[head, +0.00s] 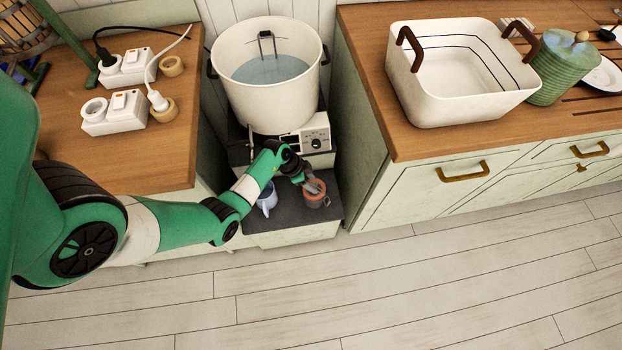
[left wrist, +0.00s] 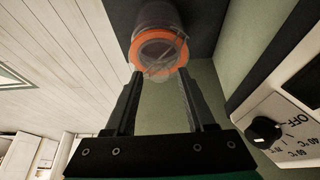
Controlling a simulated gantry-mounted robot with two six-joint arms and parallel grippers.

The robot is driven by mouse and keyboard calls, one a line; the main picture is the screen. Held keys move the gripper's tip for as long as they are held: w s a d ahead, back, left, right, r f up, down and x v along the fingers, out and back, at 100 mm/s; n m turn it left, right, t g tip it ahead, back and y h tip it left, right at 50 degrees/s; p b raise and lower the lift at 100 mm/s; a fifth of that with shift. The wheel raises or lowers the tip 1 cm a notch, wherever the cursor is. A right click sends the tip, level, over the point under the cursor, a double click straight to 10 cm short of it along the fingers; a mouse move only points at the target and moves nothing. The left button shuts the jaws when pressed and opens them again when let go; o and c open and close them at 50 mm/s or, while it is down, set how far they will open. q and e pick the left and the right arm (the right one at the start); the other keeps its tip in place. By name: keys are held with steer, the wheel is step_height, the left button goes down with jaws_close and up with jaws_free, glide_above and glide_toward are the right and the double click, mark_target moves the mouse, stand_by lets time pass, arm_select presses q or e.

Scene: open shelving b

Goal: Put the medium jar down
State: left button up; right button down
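The medium jar (head: 317,196), with an orange-brown rim, is at the right of the low dark step in front of the large pot. The left wrist view shows the jar (left wrist: 160,49) from its orange-ringed end, just at the fingertips. My left gripper (head: 307,185) reaches down to it from the left. In the left wrist view its two fingers (left wrist: 160,74) are apart by about the jar's width. I cannot tell whether they press on it or stand clear. The jar's underside is hidden. My right gripper is not in view.
A pale blue cup-like vessel (head: 267,198) stands left of the jar on the dark step (head: 285,222). A large white pot (head: 252,97) with water sits behind, above a control box (head: 318,137) with a knob. Wooden counters (head: 132,164) flank the step. The floor in front is clear.

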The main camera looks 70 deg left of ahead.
arm_select(q)
steer(key=shift+o, duration=0.2)
steer(key=p+v, duration=0.8)
steer(key=v, duration=0.4)
steer(key=shift+a+r, duration=0.1)
